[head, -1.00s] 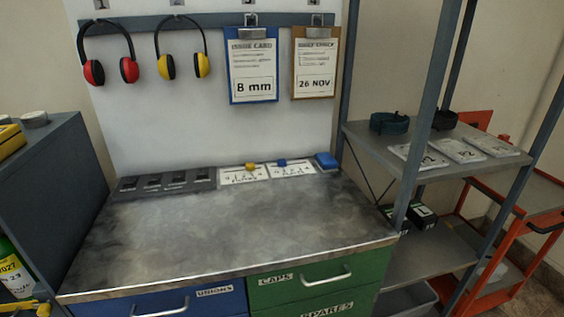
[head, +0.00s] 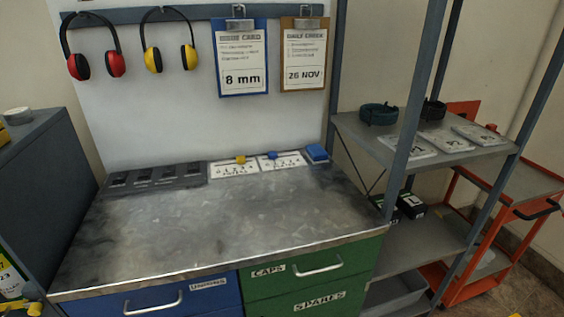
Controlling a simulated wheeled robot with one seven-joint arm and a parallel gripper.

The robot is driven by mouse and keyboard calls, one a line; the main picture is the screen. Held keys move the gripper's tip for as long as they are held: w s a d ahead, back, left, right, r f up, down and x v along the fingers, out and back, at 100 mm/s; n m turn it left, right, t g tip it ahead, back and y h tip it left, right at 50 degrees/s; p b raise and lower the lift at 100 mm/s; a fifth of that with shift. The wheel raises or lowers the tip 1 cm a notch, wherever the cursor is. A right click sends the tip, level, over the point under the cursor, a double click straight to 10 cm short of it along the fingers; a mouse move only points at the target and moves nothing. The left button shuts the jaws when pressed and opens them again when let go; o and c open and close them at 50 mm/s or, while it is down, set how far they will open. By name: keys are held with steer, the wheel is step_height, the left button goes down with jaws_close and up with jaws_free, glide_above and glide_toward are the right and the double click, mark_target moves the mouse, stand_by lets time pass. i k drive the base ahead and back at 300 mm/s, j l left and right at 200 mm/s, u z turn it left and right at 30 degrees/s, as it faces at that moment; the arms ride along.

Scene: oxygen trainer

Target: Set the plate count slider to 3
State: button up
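Two white slider cards lie side by side at the back of the metal workbench (head: 215,225). The left card (head: 234,170) carries a yellow knob (head: 240,159) at its upper edge, near the middle. The right card (head: 285,163) carries a blue knob (head: 272,155) left of its middle. Both cards have a row of marks and a word below it, too small to read surely. I cannot tell which card is the plate count slider or which number each knob stands at. My gripper is not in view.
A dark tray with several slots (head: 153,178) lies left of the cards, and a blue block (head: 316,152) right of them. The benchtop in front is clear. Shelving (head: 455,160) stands to the right, a dark cabinet (head: 50,175) to the left. Drawers (head: 318,280) are closed.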

mark_target(273, 155)
steer(key=i+l+u, duration=0.15)
steer(key=i+u, duration=0.2)
steer(key=i+l+u, duration=0.2)
steer(key=i+u, duration=0.15)
steer(key=i+l+u, duration=0.35)
steer(key=k+j, duration=0.05)
steer(key=k, duration=0.05)
